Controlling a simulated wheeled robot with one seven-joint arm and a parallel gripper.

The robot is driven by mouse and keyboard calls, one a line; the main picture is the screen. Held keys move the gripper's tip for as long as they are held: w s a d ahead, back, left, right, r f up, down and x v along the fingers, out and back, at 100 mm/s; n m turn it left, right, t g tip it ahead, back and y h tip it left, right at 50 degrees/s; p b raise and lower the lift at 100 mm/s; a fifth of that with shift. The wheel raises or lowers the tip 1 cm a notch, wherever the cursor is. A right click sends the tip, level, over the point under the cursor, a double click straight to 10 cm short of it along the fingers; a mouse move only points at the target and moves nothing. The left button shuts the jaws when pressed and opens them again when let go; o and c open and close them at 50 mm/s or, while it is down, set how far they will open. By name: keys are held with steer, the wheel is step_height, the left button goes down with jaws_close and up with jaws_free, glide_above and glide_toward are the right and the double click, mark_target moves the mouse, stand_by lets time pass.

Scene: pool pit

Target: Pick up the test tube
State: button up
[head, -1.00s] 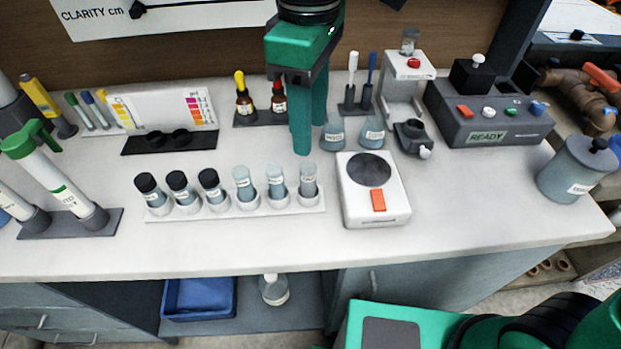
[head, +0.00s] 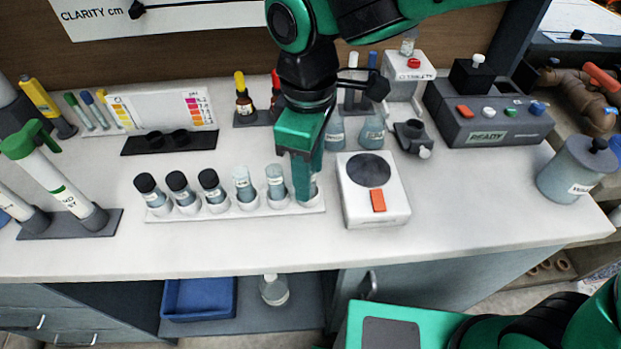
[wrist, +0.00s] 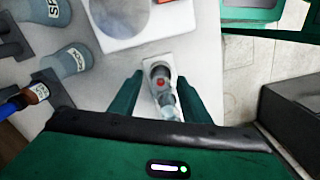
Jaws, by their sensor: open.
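Several test tubes stand upright in a white rack (head: 235,212) on the counter. The three on the left have black caps. The right ones are open-topped with grey-blue contents, including a pale tube (head: 243,184) and another pale tube (head: 276,182). My gripper (head: 304,194) is open and pointing down at the rack's right end, its fingers around the rightmost tube, which it mostly hides in the head view. In the wrist view that test tube (wrist: 165,100) stands between the two open fingers of my gripper (wrist: 158,80). I cannot tell whether either finger touches it.
A white hotplate-like device (head: 374,205) with an orange button sits close right of the rack. Two labelled flasks (head: 372,134) stand behind my gripper. A dropper bottle (head: 244,102) is at the back. The counter in front of the rack is clear.

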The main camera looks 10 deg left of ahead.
steer(key=shift+f, duration=0.1)
steer(key=shift+c, duration=0.6)
jaws_close()
steer(key=shift+r, duration=0.5)
steer(key=s+a+r, duration=0.6)
steer(key=s+r, duration=0.3)
steer(key=r, duration=0.1)
steer(key=shift+s+a, duration=0.3)
